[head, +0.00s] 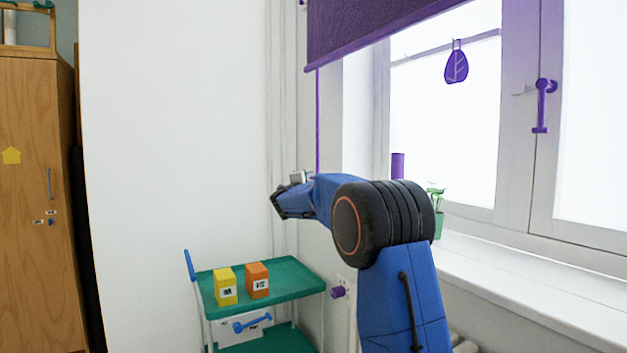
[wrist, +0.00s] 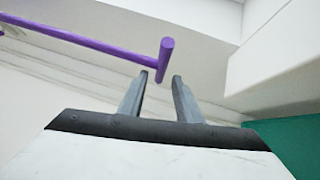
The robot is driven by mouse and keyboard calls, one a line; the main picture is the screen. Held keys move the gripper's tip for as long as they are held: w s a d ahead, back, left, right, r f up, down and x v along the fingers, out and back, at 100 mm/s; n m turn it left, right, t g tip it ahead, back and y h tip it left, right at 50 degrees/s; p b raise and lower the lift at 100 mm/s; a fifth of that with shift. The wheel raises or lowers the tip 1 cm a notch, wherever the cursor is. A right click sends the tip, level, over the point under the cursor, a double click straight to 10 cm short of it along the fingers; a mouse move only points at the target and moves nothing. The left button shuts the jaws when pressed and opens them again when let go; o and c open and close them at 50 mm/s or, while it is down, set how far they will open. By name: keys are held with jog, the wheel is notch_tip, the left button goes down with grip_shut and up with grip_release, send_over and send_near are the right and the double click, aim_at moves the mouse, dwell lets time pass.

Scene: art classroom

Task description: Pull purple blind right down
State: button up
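The purple blind (head: 375,28) is partly lowered over the top left of the window in the head view. A thin purple rod (head: 318,120) hangs from its left end, and its lower part passes behind my arm. In the wrist view a purple rod (wrist: 95,43) with a short crosspiece (wrist: 166,60) at its end shows ahead of my gripper (wrist: 161,78). The two grey fingers are apart, with the lower end of the crosspiece near the gap between their tips. Contact cannot be told. In the head view my gripper (head: 279,200) is small and its fingers are unclear.
A green cart (head: 285,287) with a yellow box (head: 226,287) and an orange box (head: 257,281) stands below my gripper. A white sill (head: 530,285) with a potted plant (head: 437,222) lies right. A purple window handle (head: 542,105) sticks out. The wall left is bare.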

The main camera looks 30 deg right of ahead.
jog(key=shift+x, duration=2.3)
grip_shut()
